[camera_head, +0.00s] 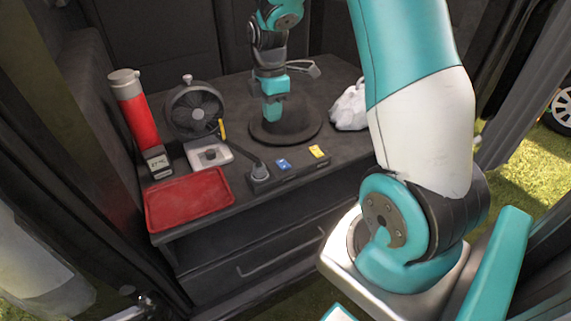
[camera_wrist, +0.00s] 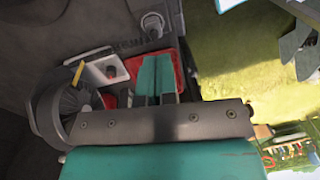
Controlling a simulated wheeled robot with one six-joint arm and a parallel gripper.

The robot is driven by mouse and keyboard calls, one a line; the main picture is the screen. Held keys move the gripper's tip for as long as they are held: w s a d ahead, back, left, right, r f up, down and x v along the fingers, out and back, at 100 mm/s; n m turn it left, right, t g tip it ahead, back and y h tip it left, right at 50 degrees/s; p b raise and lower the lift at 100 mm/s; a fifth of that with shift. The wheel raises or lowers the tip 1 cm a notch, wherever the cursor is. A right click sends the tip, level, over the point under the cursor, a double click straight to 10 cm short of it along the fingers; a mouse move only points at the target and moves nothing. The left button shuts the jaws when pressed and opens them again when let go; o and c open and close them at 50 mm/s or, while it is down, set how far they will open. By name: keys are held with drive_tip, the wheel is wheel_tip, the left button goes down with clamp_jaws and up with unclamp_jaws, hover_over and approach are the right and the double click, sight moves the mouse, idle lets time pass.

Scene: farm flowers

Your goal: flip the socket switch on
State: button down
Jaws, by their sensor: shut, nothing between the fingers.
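The dark socket strip (camera_head: 292,175) lies at the front edge of the dark worktop. It has a blue switch (camera_head: 283,164) and a yellow switch (camera_head: 318,151); their on or off position is too small to tell. A grey plug with a cord (camera_head: 258,169) sits at its left end. My gripper (camera_head: 271,117) points down behind the strip, apart from it, over a black round disc (camera_head: 300,132). In the wrist view my gripper (camera_wrist: 157,60) has its teal fingers together and empty. The switches cannot be made out there.
A black fan (camera_head: 194,112), a white device with a knob (camera_head: 209,155), a red flask (camera_head: 136,112) and a red tray (camera_head: 188,199) stand left of the strip. A crumpled white bag (camera_head: 350,108) lies right of the disc. A drawer (camera_head: 270,250) is below.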

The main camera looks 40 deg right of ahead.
sight(285, 167)
drive_tip(key=d+f, duration=0.2)
drive_tip(key=d, duration=0.1)
drive_tip(key=shift+d+f+n, duration=0.1)
drive_tip(key=shift+n, duration=0.3)
drive_tip(key=shift+f, duration=0.1)
drive_tip(key=f, duration=0.4)
drive_tip(key=s+f, duration=0.1)
drive_tip(key=f, duration=0.8)
drive_tip(key=shift+s+a+f, duration=0.25)
drive_tip(key=shift+s+f, duration=0.05)
drive_tip(key=shift+f, duration=0.05)
drive_tip(key=shift+a, duration=0.1)
